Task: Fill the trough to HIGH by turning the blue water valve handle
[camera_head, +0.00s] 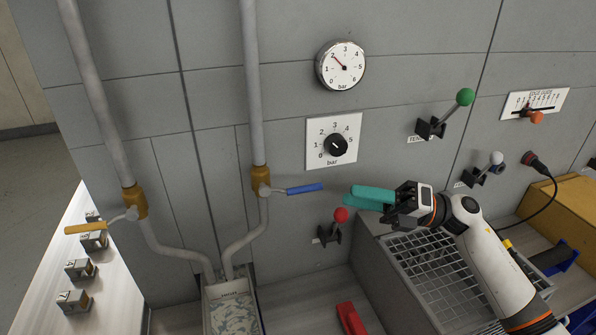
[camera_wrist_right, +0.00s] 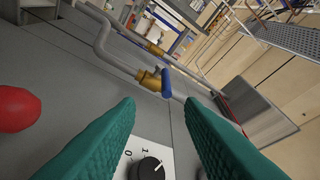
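The blue water valve handle (camera_head: 305,189) sticks out to the right, roughly level, from a brass valve (camera_head: 261,181) on a grey pipe. In the right wrist view the blue handle (camera_wrist_right: 166,82) shows ahead, between and beyond the fingertips. My right gripper (camera_head: 350,196), with teal fingers, is just right of the handle's end and apart from it. Its fingers (camera_wrist_right: 160,108) are spread with nothing between them. The trough (camera_head: 230,308) sits below the pipe outlets; a pale patterned surface shows inside, and its level marks are too small to read. My left gripper is out of view.
A yellow valve handle (camera_head: 86,229) is on the left pipe. A red-knobbed lever (camera_head: 340,215) sits below my right gripper, a green-knobbed lever (camera_head: 464,97) up right. A pressure dial (camera_head: 336,145) and gauge (camera_head: 340,66) are above. A wire basket (camera_head: 430,268) lies under my forearm.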

